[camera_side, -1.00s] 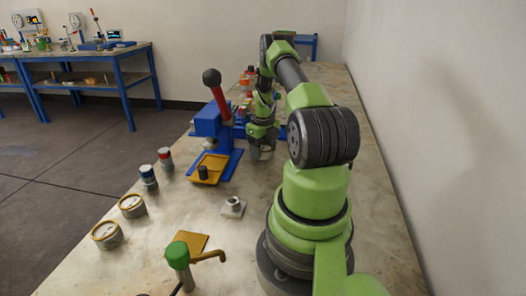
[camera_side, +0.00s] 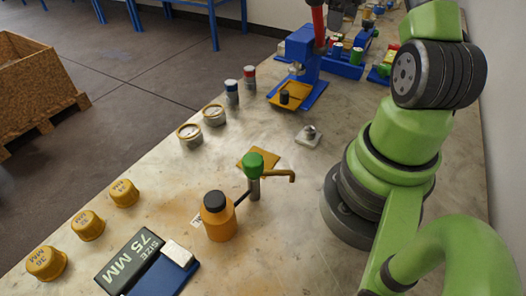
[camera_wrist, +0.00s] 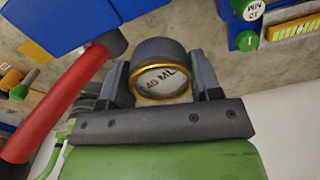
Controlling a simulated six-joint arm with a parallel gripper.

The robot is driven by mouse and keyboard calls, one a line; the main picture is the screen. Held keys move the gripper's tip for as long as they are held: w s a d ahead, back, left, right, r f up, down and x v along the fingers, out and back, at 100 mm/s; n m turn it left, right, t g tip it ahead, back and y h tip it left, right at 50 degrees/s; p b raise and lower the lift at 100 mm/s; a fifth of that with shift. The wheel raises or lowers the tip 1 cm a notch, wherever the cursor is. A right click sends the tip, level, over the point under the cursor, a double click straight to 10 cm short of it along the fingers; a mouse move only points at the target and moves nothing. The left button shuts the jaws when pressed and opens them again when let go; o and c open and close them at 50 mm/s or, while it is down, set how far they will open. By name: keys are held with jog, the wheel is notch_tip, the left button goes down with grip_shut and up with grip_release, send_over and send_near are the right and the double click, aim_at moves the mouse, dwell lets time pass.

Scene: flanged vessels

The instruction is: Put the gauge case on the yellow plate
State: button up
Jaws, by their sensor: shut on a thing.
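My gripper (camera_wrist: 162,88) is shut on a round grey case (camera_wrist: 160,52) with a brass rim and a white face with lettering, which I take to be the gauge case. It sits between the fingers, its face toward the wrist camera. In the side view the gripper is at or beyond the top edge and I cannot make out the case there. A flat yellow plate (camera_side: 271,161) lies on the bench, partly hidden by a green-capped tap (camera_side: 253,162). Nothing is visible on its uncovered part.
Two brass-rimmed round gauges (camera_side: 190,134) stand left of the plate. A blue press (camera_side: 300,55) with a yellow tray and red lever (camera_wrist: 50,105) stands behind. An orange bottle (camera_side: 217,217), yellow caps (camera_side: 87,225) and a size box (camera_side: 130,258) are in front. A small flanged fitting (camera_side: 308,136) is near the plate.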

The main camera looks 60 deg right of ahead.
jog(key=w+a+r+n, duration=0.8)
jog(key=w+r, duration=0.1)
jog(key=r, duration=0.3)
jog(key=w+a+f+n, duration=0.1)
jog(key=a+f+n, duration=0.2)
jog(key=a+f, duration=0.45)
jog(key=a+f+n, duration=0.3)
jog(key=a+f, duration=0.2)
jog(key=a, duration=0.5)
jog(key=s+a+f+n, duration=0.1)
jog(key=s+a+f, duration=0.1)
jog(key=a+f, duration=0.1)
jog(key=s+a+f+n, duration=0.2)
jog(key=s+a+f, duration=0.1)
jog(key=a+f, duration=0.1)
jog(key=s+a+f+n, duration=0.1)
jog(key=s+a+f, duration=0.1)
jog(key=f, duration=0.3)
jog(key=shift+s+a+f, duration=0.15)
jog(key=shift+a+f, duration=0.05)
jog(key=shift+a, duration=0.5)
jog(key=shift+f, duration=2.15)
